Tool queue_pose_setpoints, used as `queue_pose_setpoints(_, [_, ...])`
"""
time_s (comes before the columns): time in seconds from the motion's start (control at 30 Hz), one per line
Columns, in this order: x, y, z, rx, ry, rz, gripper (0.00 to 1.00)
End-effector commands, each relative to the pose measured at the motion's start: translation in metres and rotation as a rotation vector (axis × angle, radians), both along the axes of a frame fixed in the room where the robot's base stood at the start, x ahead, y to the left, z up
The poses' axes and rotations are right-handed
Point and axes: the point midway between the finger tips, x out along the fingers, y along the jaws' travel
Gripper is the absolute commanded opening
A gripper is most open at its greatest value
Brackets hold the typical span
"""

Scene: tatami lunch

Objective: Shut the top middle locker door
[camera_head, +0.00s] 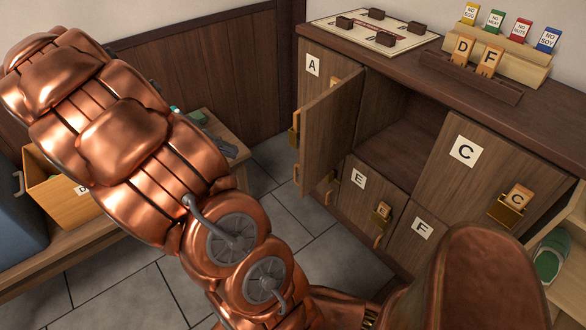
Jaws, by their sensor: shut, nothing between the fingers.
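The top middle locker door (332,130) is open. It stands out from the cabinet front on its left side, beside the door marked A (313,66), and partly hides that door. The open compartment (408,130) behind it looks dark and empty where I can see in. The copper links of my arm fill the left and lower middle of the view. My gripper is not visible, so I cannot see where it is relative to the door.
Door C (487,165) on the right is shut, with a tagged holder (510,204) on it. Doors E (368,200) and F (418,240) are below. A rack with tags D and F (470,77) stands on top. An orange box (60,190) sits on the left bench. Grey floor tiles (300,210) are clear before the cabinet.

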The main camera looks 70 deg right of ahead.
Motion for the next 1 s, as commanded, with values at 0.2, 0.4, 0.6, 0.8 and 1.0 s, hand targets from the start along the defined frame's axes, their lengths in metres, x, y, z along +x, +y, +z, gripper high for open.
queue_pose_setpoints(0.2, [0.015, -0.05, -0.041, -0.144, 0.107, -0.059, 0.0])
queue_pose_setpoints(0.4, [0.027, -0.09, -0.077, -0.271, 0.189, -0.093, 0.0])
queue_pose_setpoints(0.6, [0.037, -0.127, -0.121, -0.388, 0.262, -0.115, 0.0])
queue_pose_setpoints(0.8, [0.044, -0.155, -0.165, -0.485, 0.312, -0.125, 0.0])
queue_pose_setpoints(1.0, [0.047, -0.169, -0.19, -0.539, 0.333, -0.129, 0.0])
